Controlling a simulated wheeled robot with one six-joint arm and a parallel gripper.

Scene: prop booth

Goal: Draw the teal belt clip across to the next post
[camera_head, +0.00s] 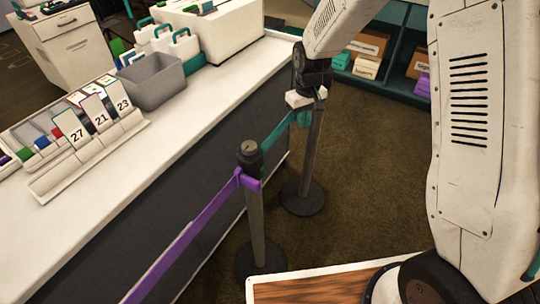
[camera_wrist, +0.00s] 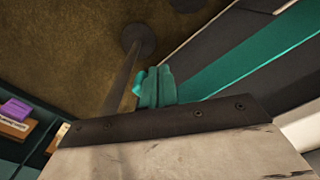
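The teal belt runs from the near post (camera_head: 255,220) to the far post (camera_head: 312,150), and the teal belt clip (camera_head: 301,117) is at its far end. My gripper (camera_head: 304,104) is at the far post's head, which it mostly hides. In the wrist view, two narrow teal shapes stand close together at my gripper (camera_wrist: 157,88), with brighter teal at their left and the belt (camera_wrist: 255,52) stretching to the upper right. My gripper appears shut on the clip. Whether the clip touches or is seated in the post head is hidden.
A purple belt (camera_head: 190,232) joins the near post from the lower left. The white counter (camera_head: 120,170) stands left, with a grey bin (camera_head: 152,82) and number cards (camera_head: 100,118). A shelf (camera_head: 395,75) with boxes is behind. A wooden-topped surface (camera_head: 310,288) is at the front.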

